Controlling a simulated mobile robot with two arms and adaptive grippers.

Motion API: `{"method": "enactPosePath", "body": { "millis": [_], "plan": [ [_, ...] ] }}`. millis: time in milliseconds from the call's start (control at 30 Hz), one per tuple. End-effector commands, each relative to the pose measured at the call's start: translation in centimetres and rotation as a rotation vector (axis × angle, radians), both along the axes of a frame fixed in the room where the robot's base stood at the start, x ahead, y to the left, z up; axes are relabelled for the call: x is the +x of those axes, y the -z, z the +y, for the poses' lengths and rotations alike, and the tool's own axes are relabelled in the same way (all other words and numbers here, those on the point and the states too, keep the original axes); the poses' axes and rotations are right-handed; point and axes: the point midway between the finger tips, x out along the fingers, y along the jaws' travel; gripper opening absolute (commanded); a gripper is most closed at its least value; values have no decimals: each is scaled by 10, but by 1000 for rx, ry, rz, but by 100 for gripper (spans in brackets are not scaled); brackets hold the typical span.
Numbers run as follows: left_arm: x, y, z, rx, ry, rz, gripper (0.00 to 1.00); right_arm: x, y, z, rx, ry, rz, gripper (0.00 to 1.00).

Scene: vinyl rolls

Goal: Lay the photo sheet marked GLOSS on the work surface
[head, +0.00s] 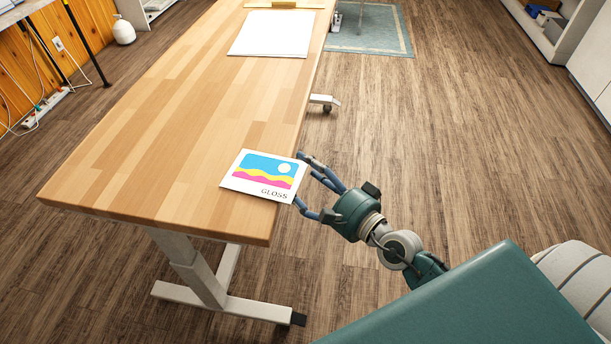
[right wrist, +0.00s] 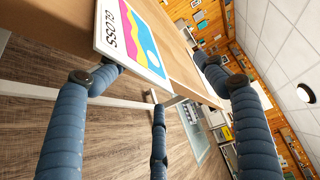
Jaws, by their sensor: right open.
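The photo sheet marked GLOSS (head: 262,173) lies flat at the right edge of the wooden work surface (head: 165,135), near its front corner. The sheet's right side sticks out a little past the table edge. It also shows in the right wrist view (right wrist: 134,40), with its picture facing up from the table. My right gripper (head: 304,178) is open just off the table edge, with its blue fingers spread around the overhanging side. In the right wrist view its fingers (right wrist: 152,76) are apart; whether any touches the sheet I cannot tell. My left gripper is not in view.
A white sheet or pad (head: 272,33) lies at the far end of the table, with a wooden strip (head: 284,5) behind it. The middle of the table is clear. A rug (head: 370,32) and open floor lie to the right.

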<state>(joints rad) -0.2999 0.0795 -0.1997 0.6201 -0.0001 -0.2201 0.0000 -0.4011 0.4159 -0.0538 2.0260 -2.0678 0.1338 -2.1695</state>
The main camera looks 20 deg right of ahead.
Motion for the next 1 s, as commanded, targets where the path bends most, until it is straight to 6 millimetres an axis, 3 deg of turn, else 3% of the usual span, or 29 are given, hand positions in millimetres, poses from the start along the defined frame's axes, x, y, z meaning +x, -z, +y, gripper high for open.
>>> {"method": "enactPosePath", "body": {
  "millis": [633,1000],
  "plan": [
    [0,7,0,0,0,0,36,-9,0,-9,0,1,-2,71],
    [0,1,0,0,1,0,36,-4,-1,-5,1,1,-1,71]
  ]
}}
